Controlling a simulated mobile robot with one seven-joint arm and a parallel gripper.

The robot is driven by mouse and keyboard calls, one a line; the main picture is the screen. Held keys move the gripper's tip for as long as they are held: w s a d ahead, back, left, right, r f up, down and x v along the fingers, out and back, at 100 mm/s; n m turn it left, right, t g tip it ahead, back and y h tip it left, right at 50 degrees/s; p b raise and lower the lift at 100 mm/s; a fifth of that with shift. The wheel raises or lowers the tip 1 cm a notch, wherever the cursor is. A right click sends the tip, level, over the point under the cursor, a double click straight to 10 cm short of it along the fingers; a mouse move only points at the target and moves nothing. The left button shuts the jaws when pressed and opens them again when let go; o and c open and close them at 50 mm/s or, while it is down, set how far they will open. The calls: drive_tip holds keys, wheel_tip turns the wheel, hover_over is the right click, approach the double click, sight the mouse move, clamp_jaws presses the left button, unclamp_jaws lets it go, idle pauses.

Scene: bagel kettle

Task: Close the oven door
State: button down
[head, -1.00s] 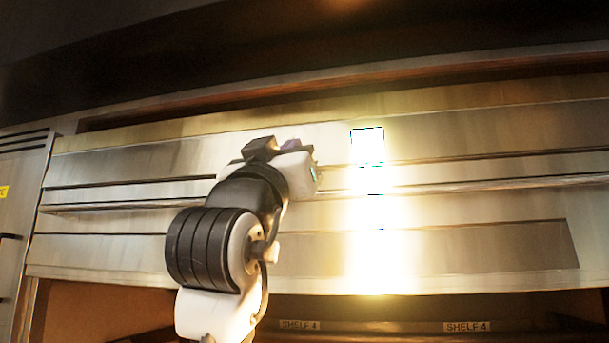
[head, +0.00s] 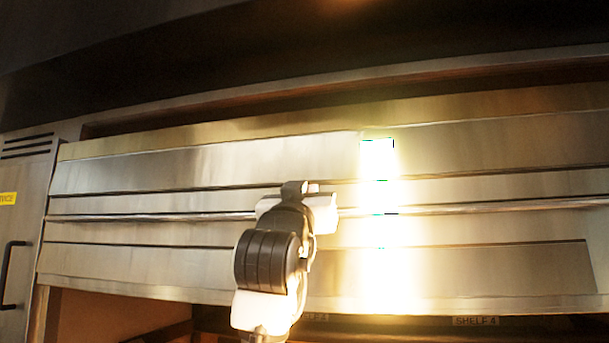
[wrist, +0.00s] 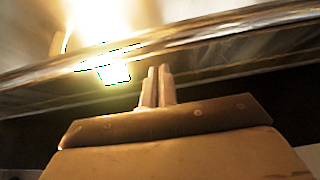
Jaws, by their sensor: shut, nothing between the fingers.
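The oven door (head: 150,170) is a wide brushed-metal panel that fills the middle of the head view. A long horizontal bar handle (head: 480,206) runs across it. A dark gap shows above the door's top edge. My gripper (head: 310,186) is in front of the door at about handle height, and its fingers are largely hidden by my wrist. In the wrist view my gripper (wrist: 158,72) has its two fingers together with nothing between them. The fingertips are close to the handle bar (wrist: 220,32); I cannot tell whether they touch it.
A grey cabinet (head: 20,220) with a black handle and a yellow label stands at the left. Below the door is an open brown space with a "SHELF 4" label (head: 475,321). A bright glare lies on the door right of my arm.

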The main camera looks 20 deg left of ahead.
drive_tip(key=shift+w+f, duration=0.2)
drive_tip(key=shift+f, duration=0.75)
